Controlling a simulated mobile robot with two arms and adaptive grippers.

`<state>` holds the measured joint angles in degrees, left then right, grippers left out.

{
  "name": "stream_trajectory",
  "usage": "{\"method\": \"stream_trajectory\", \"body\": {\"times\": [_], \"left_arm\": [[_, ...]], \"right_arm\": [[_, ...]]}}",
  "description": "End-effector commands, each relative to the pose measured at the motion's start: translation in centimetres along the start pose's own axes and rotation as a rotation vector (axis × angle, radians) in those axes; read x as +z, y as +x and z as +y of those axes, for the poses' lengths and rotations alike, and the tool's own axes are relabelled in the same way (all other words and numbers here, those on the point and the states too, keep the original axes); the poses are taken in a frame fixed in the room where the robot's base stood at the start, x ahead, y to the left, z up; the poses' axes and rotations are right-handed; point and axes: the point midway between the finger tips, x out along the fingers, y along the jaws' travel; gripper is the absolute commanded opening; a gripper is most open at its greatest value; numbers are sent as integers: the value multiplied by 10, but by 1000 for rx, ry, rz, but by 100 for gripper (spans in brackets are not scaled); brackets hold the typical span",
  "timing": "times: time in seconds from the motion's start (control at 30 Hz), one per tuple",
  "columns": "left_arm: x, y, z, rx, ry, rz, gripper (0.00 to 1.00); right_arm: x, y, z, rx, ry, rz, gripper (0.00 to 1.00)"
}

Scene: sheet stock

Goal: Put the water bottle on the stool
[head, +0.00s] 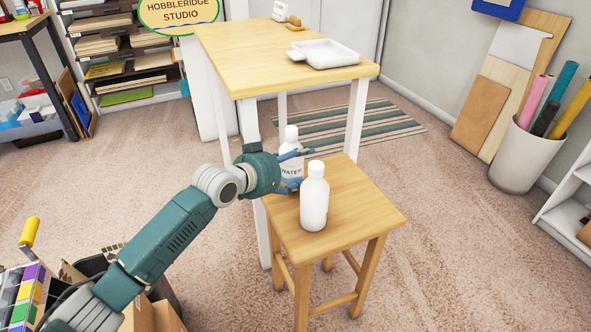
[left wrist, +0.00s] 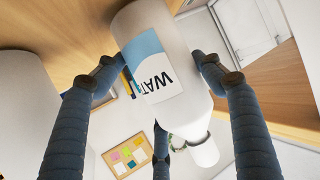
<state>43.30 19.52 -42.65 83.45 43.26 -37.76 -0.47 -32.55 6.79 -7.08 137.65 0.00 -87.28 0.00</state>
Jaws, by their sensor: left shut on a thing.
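The water bottle (head: 291,163) is white with a blue-and-white label reading WATER. My left gripper (head: 296,169) is shut around it, and its dark blue fingers lie on both sides of the bottle in the left wrist view (left wrist: 158,80). The bottle is upright at the back left part of the wooden stool (head: 362,212). Its base is hidden in the head view, so I cannot tell whether it touches the seat. My right gripper is not in view.
A plain white bottle (head: 315,198) stands on the stool just in front of the water bottle. A tall wooden-topped table (head: 245,55) with a white tray (head: 324,53) stands behind. The stool's right half is clear. A white bin (head: 518,155) of rolls stands at right.

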Motion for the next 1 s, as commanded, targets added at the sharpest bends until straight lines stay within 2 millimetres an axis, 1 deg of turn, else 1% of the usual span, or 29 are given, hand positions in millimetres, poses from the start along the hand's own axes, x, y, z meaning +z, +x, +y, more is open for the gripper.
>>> {"method": "stream_trajectory", "body": {"times": [0.03,0.1,0.3,0.33,0.4,0.7,0.8,0.83,0.87,0.9,0.97,1.0], "left_arm": [[4,2,0,0,-1,5,29],[7,4,0,0,0,7,29],[7,4,0,0,0,6,29],[9,4,0,0,-1,1,74],[9,4,0,0,-1,1,88],[9,3,0,0,-1,2,88],[8,-2,-1,-1,0,2,88],[8,-5,-1,-1,0,2,88],[8,-9,-1,-1,0,2,88],[8,-15,-1,-1,0,2,88],[8,-26,-1,-1,0,1,88],[7,-35,-2,-2,1,1,88]], "right_arm": [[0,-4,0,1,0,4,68],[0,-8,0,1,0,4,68],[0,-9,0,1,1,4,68],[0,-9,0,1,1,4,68],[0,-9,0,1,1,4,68],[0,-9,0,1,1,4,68],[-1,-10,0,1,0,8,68],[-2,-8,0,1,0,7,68],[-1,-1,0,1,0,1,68],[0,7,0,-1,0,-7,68],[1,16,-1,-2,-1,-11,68],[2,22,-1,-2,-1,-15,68]]}}
